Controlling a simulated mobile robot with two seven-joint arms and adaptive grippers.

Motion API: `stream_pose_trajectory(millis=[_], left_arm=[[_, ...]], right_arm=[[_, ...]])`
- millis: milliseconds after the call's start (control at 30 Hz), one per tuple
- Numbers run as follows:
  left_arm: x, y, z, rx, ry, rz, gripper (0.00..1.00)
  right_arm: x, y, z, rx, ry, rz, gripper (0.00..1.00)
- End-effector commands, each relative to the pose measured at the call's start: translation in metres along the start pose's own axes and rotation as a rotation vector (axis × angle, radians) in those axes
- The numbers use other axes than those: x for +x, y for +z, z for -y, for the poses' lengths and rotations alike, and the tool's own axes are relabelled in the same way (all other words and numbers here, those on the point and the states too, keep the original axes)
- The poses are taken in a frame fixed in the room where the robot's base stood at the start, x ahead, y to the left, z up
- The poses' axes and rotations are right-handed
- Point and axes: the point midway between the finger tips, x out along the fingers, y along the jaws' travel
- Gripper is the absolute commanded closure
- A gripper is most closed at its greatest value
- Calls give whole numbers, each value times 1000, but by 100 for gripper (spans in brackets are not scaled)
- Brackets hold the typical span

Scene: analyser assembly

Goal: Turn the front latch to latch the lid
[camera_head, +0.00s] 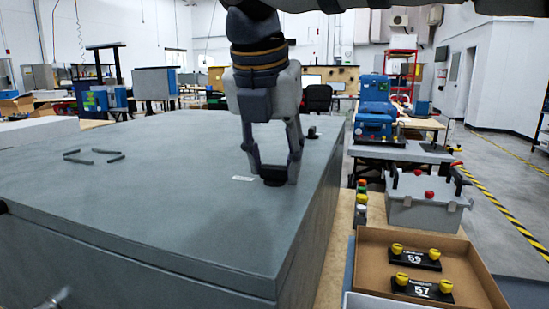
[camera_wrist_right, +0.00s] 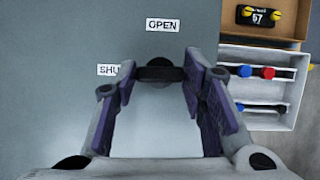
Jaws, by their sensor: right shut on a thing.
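The grey lid (camera_head: 130,190) lies flat on the large grey case and looks down all round, as far as it shows. My right gripper (camera_head: 275,172) points down at the lid's right side, shut on the black front latch (camera_head: 273,180). In the right wrist view the latch (camera_wrist_right: 158,73) is a short black bar with a round hub, lying crosswise between the fingertips (camera_wrist_right: 159,76). An OPEN label (camera_wrist_right: 163,25) is above it; a SHUT label (camera_wrist_right: 108,70) at its left is partly hidden by a finger. My left gripper is out of view.
Another black latch (camera_head: 312,132) stands farther back on the lid. Right of the case, a cardboard box (camera_head: 490,285) holds black plates marked 59 (camera_head: 413,258) and 57 (camera_head: 422,288). The lid's left part is mostly clear.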

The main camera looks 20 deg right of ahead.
Motion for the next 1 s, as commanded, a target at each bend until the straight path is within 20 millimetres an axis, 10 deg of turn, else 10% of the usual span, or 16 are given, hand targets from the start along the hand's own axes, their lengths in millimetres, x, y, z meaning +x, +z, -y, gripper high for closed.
stream_pose_trajectory(millis=[700,733,800,1000], left_arm=[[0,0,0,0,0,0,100],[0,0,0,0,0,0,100],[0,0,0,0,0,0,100],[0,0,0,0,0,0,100]], right_arm=[[0,0,0,66,-27,0,90],[0,0,0,66,-27,0,60],[0,0,0,66,-27,0,44],[0,0,0,65,-26,0,42]])
